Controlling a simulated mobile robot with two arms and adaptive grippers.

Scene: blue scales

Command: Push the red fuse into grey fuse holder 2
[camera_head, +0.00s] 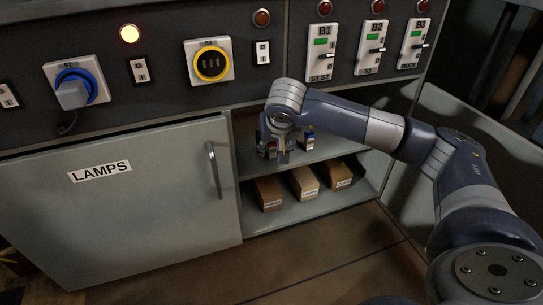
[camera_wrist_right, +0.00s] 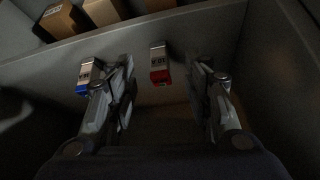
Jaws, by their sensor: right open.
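In the right wrist view the red fuse (camera_wrist_right: 160,65), with a pale labelled top, stands between the two spread fingers of my right gripper (camera_wrist_right: 163,72). Clear gaps show on both sides, so the fingers appear not to touch it. In the head view my right gripper (camera_head: 282,152) points down into the open shelf space, among small fuses that are partly hidden by it. My left gripper is in neither view. I cannot make out grey fuse holder 2 in either view.
A blue fuse (camera_wrist_right: 86,76) stands beside the left finger in the wrist view. Several brown boxes (camera_head: 305,183) sit on the lower shelf. The closed LAMPS door (camera_head: 120,215) borders the opening, and a panel with switches (camera_head: 212,62) hangs above it.

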